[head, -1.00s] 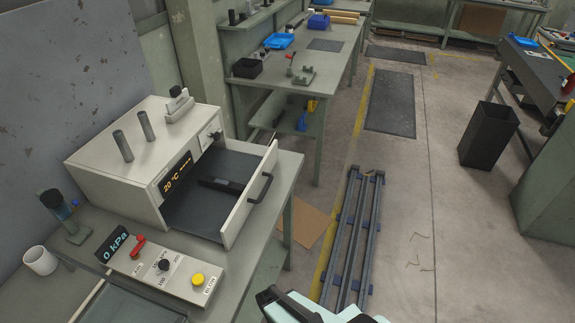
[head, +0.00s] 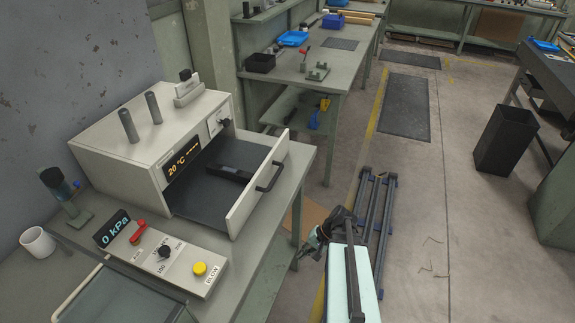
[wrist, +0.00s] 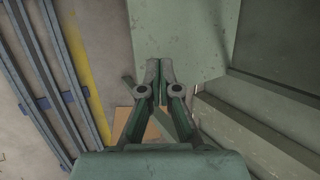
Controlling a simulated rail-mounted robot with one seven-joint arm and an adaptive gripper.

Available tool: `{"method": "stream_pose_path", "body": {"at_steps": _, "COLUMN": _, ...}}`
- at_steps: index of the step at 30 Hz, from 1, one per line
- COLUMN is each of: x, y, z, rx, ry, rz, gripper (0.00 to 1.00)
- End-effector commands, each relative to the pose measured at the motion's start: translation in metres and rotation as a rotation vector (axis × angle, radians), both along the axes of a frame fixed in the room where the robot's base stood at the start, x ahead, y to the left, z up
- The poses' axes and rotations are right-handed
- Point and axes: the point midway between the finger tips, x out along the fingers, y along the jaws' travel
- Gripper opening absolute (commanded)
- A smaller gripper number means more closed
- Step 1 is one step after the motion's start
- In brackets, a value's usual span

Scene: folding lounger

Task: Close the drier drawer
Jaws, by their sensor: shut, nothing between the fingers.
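The drier (head: 150,150) is a cream box on the grey-green bench at the left in the head view. Its drawer is pulled out to the right, with a dark tray floor (head: 215,200), a cream front panel (head: 258,187) and a dark handle (head: 271,177). A dark bar-shaped piece lies in the drawer. My gripper (head: 305,249) is to the right of and below the drawer front, beside the bench and apart from the handle. In the wrist view my gripper (wrist: 159,72) has its fingertips together and holds nothing. The drawer is not recognisable in the wrist view.
A control box (head: 160,257) with a red lever and yellow button stands in front of the drier. A white mug (head: 37,243) is at the far left. Dark rails (head: 370,225) lie on the floor beside my arm. A black bin (head: 503,140) stands far right.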

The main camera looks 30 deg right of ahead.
Motion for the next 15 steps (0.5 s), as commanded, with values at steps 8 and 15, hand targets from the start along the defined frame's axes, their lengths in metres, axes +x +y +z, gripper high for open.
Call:
{"method": "stream_pose_path", "body": {"at_steps": 8, "x": 0.056, "y": -0.109, "z": 0.129, "rx": 0.207, "ry": -0.413, "rz": -0.247, "gripper": 0.0}}
{"method": "stream_pose_path", "body": {"at_steps": 15, "x": 0.074, "y": -0.14, "z": 0.252, "rx": 0.41, "ry": -0.755, "rz": -0.26, "gripper": 0.0}}
